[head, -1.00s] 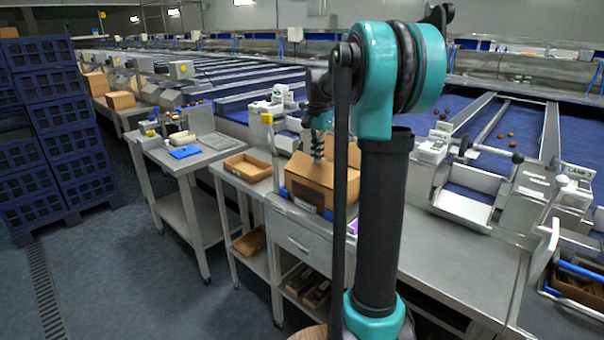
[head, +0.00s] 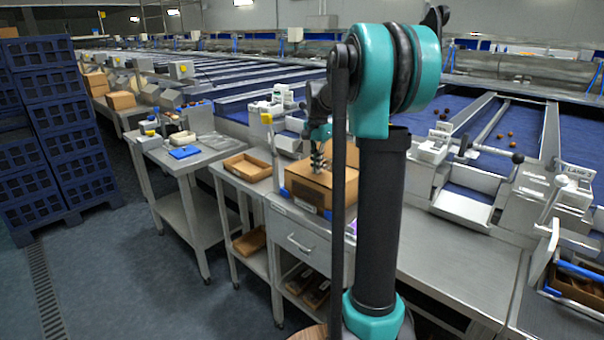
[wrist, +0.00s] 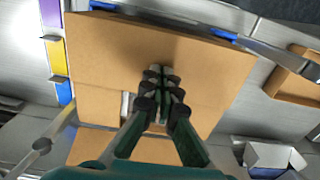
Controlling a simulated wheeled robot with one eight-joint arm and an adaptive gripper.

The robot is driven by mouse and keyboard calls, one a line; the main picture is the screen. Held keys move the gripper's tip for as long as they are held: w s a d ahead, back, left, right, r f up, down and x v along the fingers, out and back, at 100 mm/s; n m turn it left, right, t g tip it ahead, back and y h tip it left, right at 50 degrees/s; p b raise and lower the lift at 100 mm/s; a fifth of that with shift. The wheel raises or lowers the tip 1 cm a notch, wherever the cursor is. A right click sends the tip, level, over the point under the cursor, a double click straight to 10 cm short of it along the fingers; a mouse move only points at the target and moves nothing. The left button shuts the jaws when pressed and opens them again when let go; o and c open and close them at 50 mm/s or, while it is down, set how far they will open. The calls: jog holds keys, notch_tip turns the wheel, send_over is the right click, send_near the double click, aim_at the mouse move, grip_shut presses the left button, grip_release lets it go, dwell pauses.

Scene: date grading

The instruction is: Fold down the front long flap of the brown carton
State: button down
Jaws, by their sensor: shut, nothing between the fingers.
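The brown carton (head: 305,194) stands on the metal bench, partly hidden behind my arm in the head view. Its front long flap (wrist: 110,50) is the broad brown panel in the upper part of the wrist view. It lies nearly flat over the carton top, and I cannot tell whether it is fully level. My gripper (wrist: 162,77) is shut and empty, with its fingertips at the flap's surface. It also shows in the head view (head: 318,168) above the carton. A narrow pale gap (wrist: 127,106) shows beside the fingers. Another brown flap (wrist: 95,147) shows lower down.
A shallow brown tray (head: 247,167) stands left of the carton; a side table with a blue item (head: 185,152) is farther left. A yellow-topped post (head: 268,142) rises close beside the carton. Bench space right of my arm (head: 440,250) is clear.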

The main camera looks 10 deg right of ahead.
notch_tip(320, 180, up, 11)
dwell(0.8)
